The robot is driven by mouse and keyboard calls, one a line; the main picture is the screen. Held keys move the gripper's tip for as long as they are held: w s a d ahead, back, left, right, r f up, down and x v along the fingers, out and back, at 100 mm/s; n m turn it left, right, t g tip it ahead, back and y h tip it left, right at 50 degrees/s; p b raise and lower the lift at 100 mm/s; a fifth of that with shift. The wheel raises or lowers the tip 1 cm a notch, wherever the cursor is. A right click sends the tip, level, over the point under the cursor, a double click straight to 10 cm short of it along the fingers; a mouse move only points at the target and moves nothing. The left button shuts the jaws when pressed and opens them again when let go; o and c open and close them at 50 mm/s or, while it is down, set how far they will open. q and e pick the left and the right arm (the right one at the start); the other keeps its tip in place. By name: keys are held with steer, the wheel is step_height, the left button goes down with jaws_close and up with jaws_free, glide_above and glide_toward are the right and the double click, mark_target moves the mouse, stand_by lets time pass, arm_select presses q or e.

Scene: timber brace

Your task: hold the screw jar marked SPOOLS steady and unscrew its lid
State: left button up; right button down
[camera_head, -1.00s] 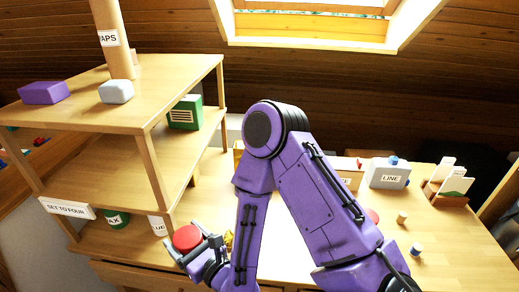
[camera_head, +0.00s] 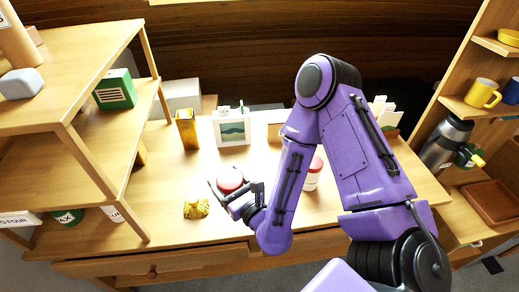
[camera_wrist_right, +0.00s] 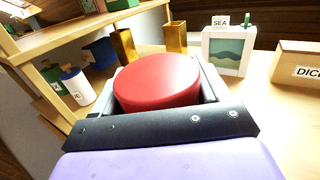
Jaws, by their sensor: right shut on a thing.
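My right gripper (camera_head: 238,190) is shut on a round red lid (camera_head: 230,179) over the desk. In the right wrist view the red lid (camera_wrist_right: 158,83) sits between the two fingers, its flat top facing up. Whether a jar body is under this lid is hidden. A pale jar with a red top (camera_head: 312,174) stands on the desk to the right, partly behind my right arm. No SPOOLS marking is readable on either one. My left gripper is not in view.
A gold ornament (camera_head: 196,208) lies on the desk just left of the gripper. A wooden shelf unit (camera_head: 95,160) stands at left. Behind are a gold vase (camera_head: 187,130) and a framed picture (camera_head: 231,128). A shelf (camera_head: 468,110) with mugs stands at right.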

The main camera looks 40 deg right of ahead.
arm_select(q)
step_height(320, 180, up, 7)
steer(key=p, duration=0.4)
arm_select(e)
steer(key=s+d+r+m+h, duration=0.1)
steer(key=s+d+r+h, duration=0.1)
steer(key=s+d+r, duration=0.3)
arm_select(q)
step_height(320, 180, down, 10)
steer(key=b, duration=0.9)
arm_select(e)
steer(key=w+d+f, duration=0.3)
steer(key=w+f, duration=0.9)
steer(key=f, duration=0.2)
steer(key=shift+w+d+f+m, duration=0.2)
steer(key=shift+w+d+m, duration=0.05)
steer(key=shift+d+m, duration=0.1)
